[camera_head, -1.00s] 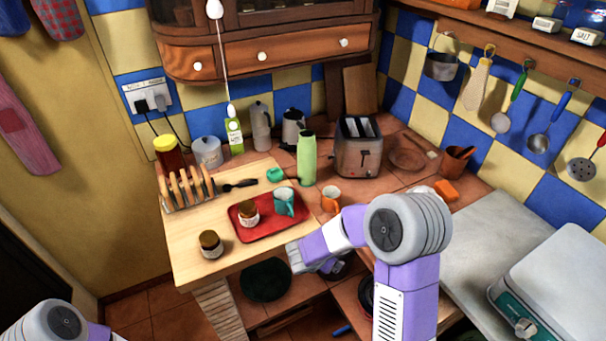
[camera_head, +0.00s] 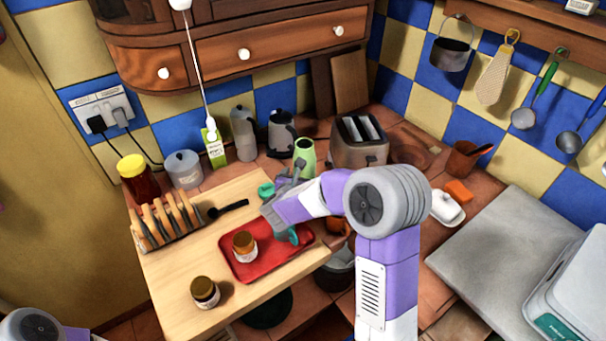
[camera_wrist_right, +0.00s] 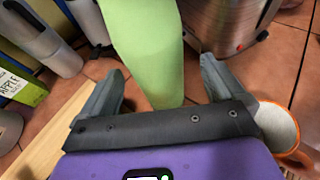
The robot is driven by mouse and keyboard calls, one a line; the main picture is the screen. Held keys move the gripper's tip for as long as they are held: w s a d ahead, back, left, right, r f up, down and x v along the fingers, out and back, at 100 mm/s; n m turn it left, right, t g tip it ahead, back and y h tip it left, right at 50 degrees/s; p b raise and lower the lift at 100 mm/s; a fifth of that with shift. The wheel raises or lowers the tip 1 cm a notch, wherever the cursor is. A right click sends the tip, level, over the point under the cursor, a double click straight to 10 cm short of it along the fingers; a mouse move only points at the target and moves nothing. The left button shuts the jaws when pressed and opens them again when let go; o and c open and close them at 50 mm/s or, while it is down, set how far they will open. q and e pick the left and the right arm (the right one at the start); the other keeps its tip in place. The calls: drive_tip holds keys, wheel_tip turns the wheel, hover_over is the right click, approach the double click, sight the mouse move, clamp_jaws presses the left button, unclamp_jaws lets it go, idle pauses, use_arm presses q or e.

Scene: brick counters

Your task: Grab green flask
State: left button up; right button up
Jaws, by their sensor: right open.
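The green flask (camera_head: 304,152) stands upright on the tiled counter, left of the toaster. My right gripper (camera_head: 285,178) is just in front of it, and its arm hides the flask's lower part in the head view. In the right wrist view the flask (camera_wrist_right: 148,50) fills the middle, and its lower end shows between the two spread fingers of the right gripper (camera_wrist_right: 160,88). The fingers are open, with gaps showing on both sides of the flask. My left arm shows only at the bottom left corner of the head view; its gripper is out of frame.
The toaster (camera_head: 359,152) stands right of the flask. A red tray (camera_head: 262,267) with a jar (camera_head: 244,245) lies in front. An orange cup (camera_wrist_right: 277,127) is close beside the right finger.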

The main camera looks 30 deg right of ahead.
sight(302, 175)
drive_tip(key=x, duration=0.4)
drive_tip(key=shift+w+f, duration=0.2)
drive_tip(key=shift+f, duration=0.15)
drive_tip(key=shift+a, duration=0.1)
drive_tip(key=shift+c, duration=0.3)
drive_tip(key=c, duration=1.2)
drive_tip(key=shift+r, duration=0.1)
drive_tip(key=shift+c, duration=0.9)
drive_tip(key=shift+w+r, duration=0.1)
